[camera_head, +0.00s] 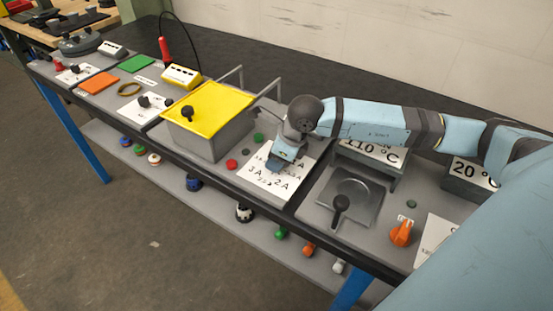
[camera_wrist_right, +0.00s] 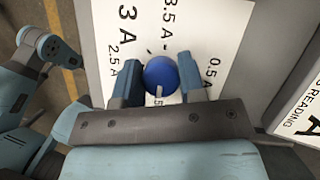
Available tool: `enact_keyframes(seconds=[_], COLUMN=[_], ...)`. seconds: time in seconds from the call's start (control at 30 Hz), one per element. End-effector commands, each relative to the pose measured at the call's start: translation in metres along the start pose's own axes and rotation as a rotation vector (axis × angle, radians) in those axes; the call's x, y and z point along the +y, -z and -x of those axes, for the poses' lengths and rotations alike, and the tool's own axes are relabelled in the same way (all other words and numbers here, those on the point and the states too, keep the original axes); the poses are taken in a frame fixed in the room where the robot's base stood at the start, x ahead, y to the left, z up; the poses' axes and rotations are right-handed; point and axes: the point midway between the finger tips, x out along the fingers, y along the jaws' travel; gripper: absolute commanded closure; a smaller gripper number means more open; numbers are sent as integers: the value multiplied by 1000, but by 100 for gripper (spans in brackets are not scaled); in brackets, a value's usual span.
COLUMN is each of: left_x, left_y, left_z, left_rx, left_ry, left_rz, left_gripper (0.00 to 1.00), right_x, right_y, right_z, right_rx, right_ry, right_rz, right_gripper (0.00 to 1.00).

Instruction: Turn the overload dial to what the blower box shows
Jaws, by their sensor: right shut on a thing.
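The overload dial shows as a round blue knob (camera_wrist_right: 160,72) in the right wrist view, on a white card (camera_wrist_right: 222,32) with printed amp values. Legible are 3 A, 3.5 A, 2.5 A and 0.5 A. A pale pointer mark on the knob points toward my gripper's palm. My right gripper (camera_head: 284,164) is over this card in the head view, its fingers shut on both sides of the knob, hiding it there. A grey box with a yellow lid (camera_head: 212,103) stands to its left. I cannot tell whether it is the blower box; no reading shows on it. My left gripper is not in view.
Red (camera_head: 232,164) and green buttons lie between the box and card. Several coloured knobs sit on the lower shelf.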

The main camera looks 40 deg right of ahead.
Motion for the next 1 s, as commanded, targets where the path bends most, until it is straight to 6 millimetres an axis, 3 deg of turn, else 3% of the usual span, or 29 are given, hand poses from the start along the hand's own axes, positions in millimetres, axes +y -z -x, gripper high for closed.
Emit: enact_keyframes(seconds=[0.47,0.5,0.6,0.87,1.0], left_x=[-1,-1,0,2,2], left_y=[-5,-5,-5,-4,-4], left_z=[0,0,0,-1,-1], left_rx=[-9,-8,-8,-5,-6], left_ry=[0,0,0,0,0], left_rz=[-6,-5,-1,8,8], left_gripper=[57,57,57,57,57], right_x=[0,0,0,0,-1], right_y=[0,0,0,0,0], right_z=[0,0,0,1,10], right_rx=[1,1,1,0,-1], right_ry=[7,7,7,6,8], right_rz=[-16,-16,-15,-15,-15], right_gripper=[87,58,37,37,37])
